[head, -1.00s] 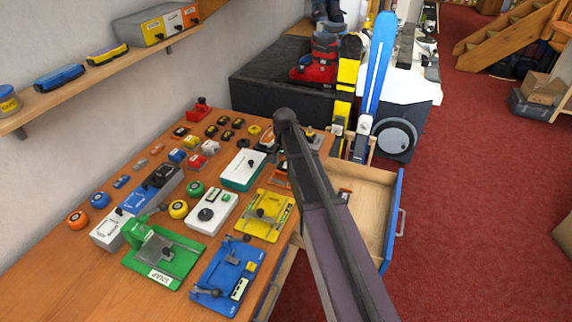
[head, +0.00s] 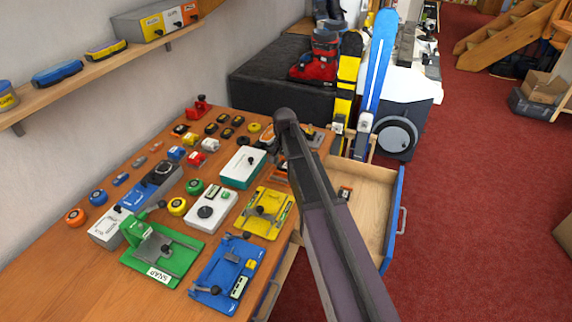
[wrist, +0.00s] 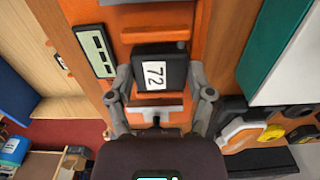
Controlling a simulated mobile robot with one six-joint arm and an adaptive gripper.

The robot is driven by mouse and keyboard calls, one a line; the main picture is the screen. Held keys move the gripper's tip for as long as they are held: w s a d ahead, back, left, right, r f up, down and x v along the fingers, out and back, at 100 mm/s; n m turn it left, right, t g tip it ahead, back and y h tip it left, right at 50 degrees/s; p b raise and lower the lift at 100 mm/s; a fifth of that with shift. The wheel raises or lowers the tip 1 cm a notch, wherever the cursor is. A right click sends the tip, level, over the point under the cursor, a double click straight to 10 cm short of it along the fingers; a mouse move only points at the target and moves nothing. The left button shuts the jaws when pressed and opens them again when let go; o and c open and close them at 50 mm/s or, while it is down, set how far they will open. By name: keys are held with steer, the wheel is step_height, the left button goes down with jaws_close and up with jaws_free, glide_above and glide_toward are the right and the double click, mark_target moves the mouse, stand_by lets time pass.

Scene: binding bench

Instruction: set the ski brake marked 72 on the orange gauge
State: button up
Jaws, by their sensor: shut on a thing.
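The black ski brake marked 72 (wrist: 148,76) is between the fingers of my gripper (wrist: 160,78) in the wrist view, with its white label facing the camera. My gripper is shut on it. The orange gauge (wrist: 122,14) lies behind and below the brake in the wrist view, with a dark slot bar and a white marked plate on its face. I cannot tell whether the brake touches the gauge. In the head view my arm hides the gripper and the brake, and only a small part of the orange gauge (head: 281,164) shows.
Green (head: 180,255), blue (head: 212,292) and yellow (head: 277,230) gauges stand on the bench near the arm. A white-topped green box (head: 243,168) lies left of it. An open drawer (head: 372,180) juts out to the right. Several small blocks fill the back of the bench.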

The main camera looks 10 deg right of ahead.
steer(key=o, duration=1.2)
steer(key=shift+c, duration=0.8)
steer(key=shift+r, duration=0.15)
steer(key=shift+r+p, duration=3.6)
steer(key=shift+p, duration=0.2)
